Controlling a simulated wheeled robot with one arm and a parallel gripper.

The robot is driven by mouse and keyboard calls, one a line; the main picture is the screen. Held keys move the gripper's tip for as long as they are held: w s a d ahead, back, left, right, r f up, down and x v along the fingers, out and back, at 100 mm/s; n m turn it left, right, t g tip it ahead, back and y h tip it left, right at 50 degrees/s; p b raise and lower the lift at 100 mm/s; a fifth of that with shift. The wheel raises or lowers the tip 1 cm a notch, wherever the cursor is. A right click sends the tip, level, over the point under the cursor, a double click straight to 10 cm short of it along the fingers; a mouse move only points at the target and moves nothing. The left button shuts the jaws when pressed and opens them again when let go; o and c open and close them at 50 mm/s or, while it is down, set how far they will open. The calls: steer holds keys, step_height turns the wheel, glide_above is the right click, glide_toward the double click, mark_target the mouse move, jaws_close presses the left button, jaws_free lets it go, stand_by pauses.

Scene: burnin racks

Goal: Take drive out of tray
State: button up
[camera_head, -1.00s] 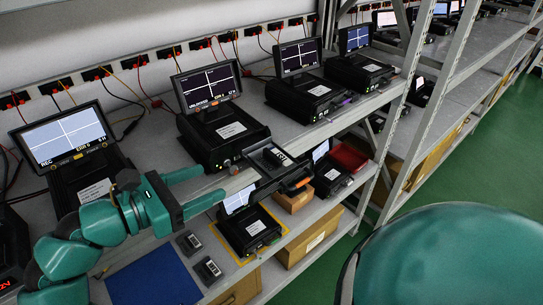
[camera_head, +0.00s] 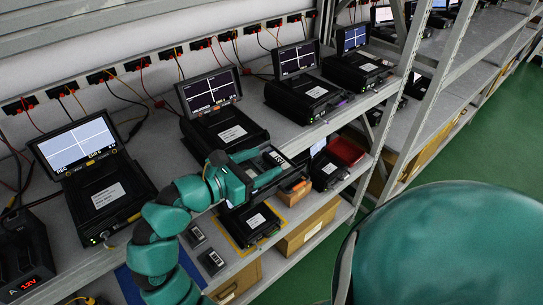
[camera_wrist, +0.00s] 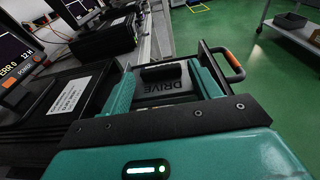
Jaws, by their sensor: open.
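The black drive, marked DRIVE (camera_wrist: 166,80), lies in an open tray (camera_wrist: 213,47) that sticks out past the shelf edge and has an orange-marked handle (camera_wrist: 233,59). In the head view the drive (camera_head: 274,157) is partly hidden by my gripper (camera_head: 262,166). My gripper is open, with one teal finger on each side of the drive in the wrist view (camera_wrist: 165,85). I cannot tell whether the fingers touch it. The tray is beside a black recorder (camera_head: 222,132) with an ERR 0 screen (camera_head: 209,91) on the upper shelf.
More recorders with screens stand along the upper shelf, one (camera_head: 102,195) at left. Below, a recorder (camera_head: 250,222) sits inside a yellow outline, near two small dark modules (camera_head: 211,261), a red bin (camera_head: 345,151) and cardboard boxes (camera_head: 308,228). Green floor lies at right.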

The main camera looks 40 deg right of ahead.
steer(key=shift+w+d+f, duration=0.1)
steer(key=shift+d, duration=0.55)
steer(key=c, duration=0.8)
steer(key=shift+o, duration=0.2)
step_height(320, 180, up, 9)
steer(key=b, duration=0.3)
step_height(320, 180, up, 5)
glide_above(263, 168)
steer(key=shift+f, duration=0.2)
